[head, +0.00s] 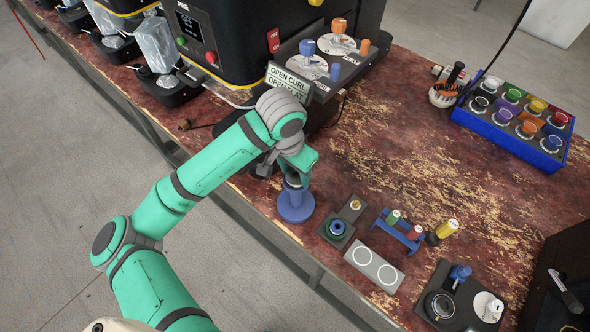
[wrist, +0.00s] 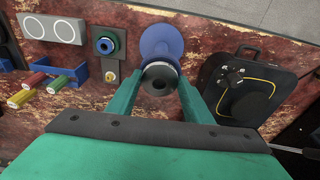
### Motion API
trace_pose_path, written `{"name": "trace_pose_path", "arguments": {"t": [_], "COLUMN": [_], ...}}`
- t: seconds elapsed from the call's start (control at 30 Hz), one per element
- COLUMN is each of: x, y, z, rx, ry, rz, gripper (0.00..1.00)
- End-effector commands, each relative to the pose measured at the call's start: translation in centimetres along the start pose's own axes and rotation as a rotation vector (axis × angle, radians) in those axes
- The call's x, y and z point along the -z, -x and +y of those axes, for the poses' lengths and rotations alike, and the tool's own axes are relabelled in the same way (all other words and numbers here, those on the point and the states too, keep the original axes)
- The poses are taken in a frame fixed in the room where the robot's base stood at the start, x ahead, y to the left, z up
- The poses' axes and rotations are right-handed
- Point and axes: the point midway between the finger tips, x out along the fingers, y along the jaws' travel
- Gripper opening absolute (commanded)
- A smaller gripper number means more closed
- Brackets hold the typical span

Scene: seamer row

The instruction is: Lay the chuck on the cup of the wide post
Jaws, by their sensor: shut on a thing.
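The wide post (head: 296,207) is blue with a broad round base and stands near the table's front edge. In the wrist view its blue base (wrist: 162,37) shows just beyond the chuck. The chuck (wrist: 157,80) is a dark round piece with a pale grey rim. My gripper (wrist: 160,88) is shut on it, with one green finger on each side. In the head view my gripper (head: 293,178) is right over the post and hides its top. The cup is hidden, and I cannot tell whether the chuck touches it.
A machine with a sign (head: 289,80) stands behind. A blue crate (head: 500,134) is far right. The table's middle is clear.

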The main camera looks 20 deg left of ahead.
Motion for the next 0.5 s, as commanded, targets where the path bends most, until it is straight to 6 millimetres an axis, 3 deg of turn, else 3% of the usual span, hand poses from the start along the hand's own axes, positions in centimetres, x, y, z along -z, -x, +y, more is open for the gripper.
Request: {"name": "trace_pose_path", "arguments": {"t": [0.4,0.43,0.5], "x": [-0.18,-0.2,-0.22], "y": [-0.96,-1.01,-1.08], "z": [-0.03,-0.01,0.01], "rx": [0.0,0.0,-0.001], "ry": [0.001,0.001,0.001], "rz": [-0.003,-0.004,-0.005], "gripper": [0.12,0.51,0.65]}}
